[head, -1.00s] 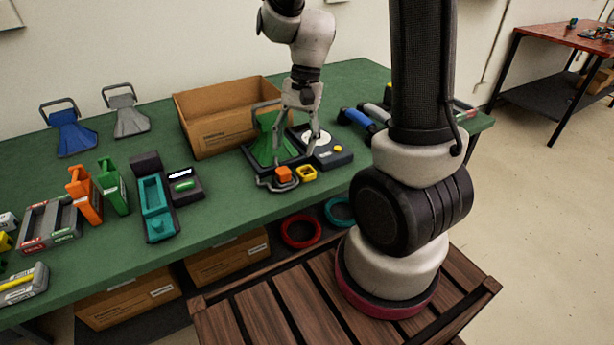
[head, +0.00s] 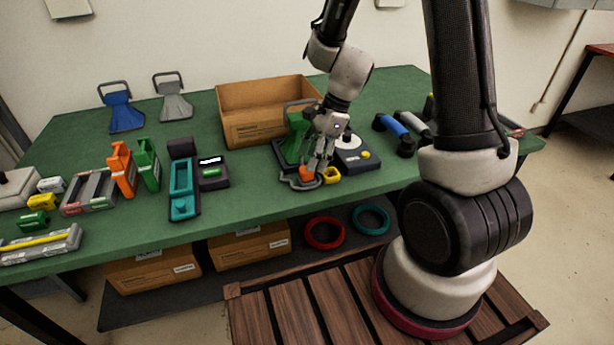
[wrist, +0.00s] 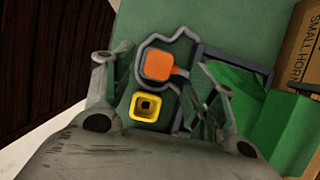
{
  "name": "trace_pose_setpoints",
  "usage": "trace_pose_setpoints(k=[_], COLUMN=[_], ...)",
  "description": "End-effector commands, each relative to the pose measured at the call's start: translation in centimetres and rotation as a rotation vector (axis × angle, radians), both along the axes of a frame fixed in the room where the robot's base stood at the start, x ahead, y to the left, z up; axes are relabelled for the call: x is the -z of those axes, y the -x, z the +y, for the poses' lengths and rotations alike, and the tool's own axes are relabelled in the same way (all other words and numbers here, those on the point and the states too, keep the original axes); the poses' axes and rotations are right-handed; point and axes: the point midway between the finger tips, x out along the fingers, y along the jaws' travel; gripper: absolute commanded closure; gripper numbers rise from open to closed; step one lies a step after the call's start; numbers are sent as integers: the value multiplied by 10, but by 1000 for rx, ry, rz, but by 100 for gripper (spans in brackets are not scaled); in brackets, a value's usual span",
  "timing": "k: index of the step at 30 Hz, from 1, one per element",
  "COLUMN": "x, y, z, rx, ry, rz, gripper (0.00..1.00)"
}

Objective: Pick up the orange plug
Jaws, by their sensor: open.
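The orange plug (head: 307,173) is a small orange block near the front edge of the green table, by a grey looped piece. In the wrist view the orange plug (wrist: 158,66) shows from above, with the square yellow part (wrist: 146,106) just beside it. My gripper (head: 318,170) points down close over the orange plug and partly covers it in the head view. In the wrist view its fingers (wrist: 162,88) are spread wide, one on each side of the plug and the yellow part. Contact cannot be told.
The green horn-shaped piece (head: 297,138) stands just behind my gripper, with a grey frame around it. A cardboard box (head: 262,132) is behind that. A black device with a white disc (head: 352,152) is to the right. Blue and grey handles lie farther right.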

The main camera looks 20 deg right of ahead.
Motion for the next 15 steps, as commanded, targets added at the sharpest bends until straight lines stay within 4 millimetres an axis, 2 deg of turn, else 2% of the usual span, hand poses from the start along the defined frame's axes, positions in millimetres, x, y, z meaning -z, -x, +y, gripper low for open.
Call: trace_pose_setpoints(k=[3, 6, 14, 15], x=[20, 29, 32, 32], y=[2, 2, 1, 1], z=[7, 11, 12, 12], rx=[-3, -2, -2, -2], ry=[0, 0, 0, 0], rz=[5, 3, 0, 0], gripper=[43, 43, 43, 48])
